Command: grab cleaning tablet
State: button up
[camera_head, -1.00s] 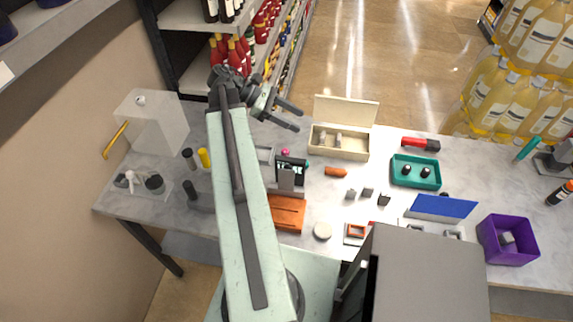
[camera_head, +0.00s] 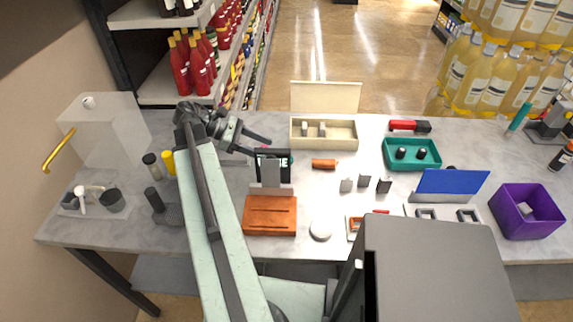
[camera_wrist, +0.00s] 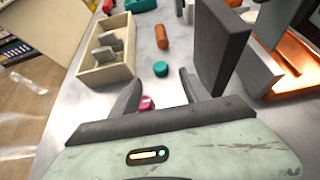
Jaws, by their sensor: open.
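My gripper (camera_head: 258,144) is open over the back of the bench, left of the cream box; it also shows in the wrist view (camera_wrist: 160,80). A small pink disc (camera_wrist: 146,103) lies between its fingers, close to the left one and partly hidden by the gripper body. A small teal disc (camera_wrist: 160,68) lies just beyond the fingertips. A larger round white puck (camera_head: 321,229) lies near the front of the bench. I cannot tell for sure which of these is the cleaning tablet. Nothing is held.
A dark panel (camera_wrist: 222,45) stands upright close beside the right finger. The open cream box (camera_head: 323,134) with its lid raised is to the left in the wrist view. An orange cylinder (camera_head: 324,164) and an orange-brown block (camera_head: 270,216) lie nearby.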

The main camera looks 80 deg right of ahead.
jog(key=b+x, duration=0.4)
jog(key=x, duration=0.3)
jog(key=shift+f, duration=0.25)
jog(key=shift+s, duration=0.25)
jog(key=shift+r, duration=0.1)
grip_shut()
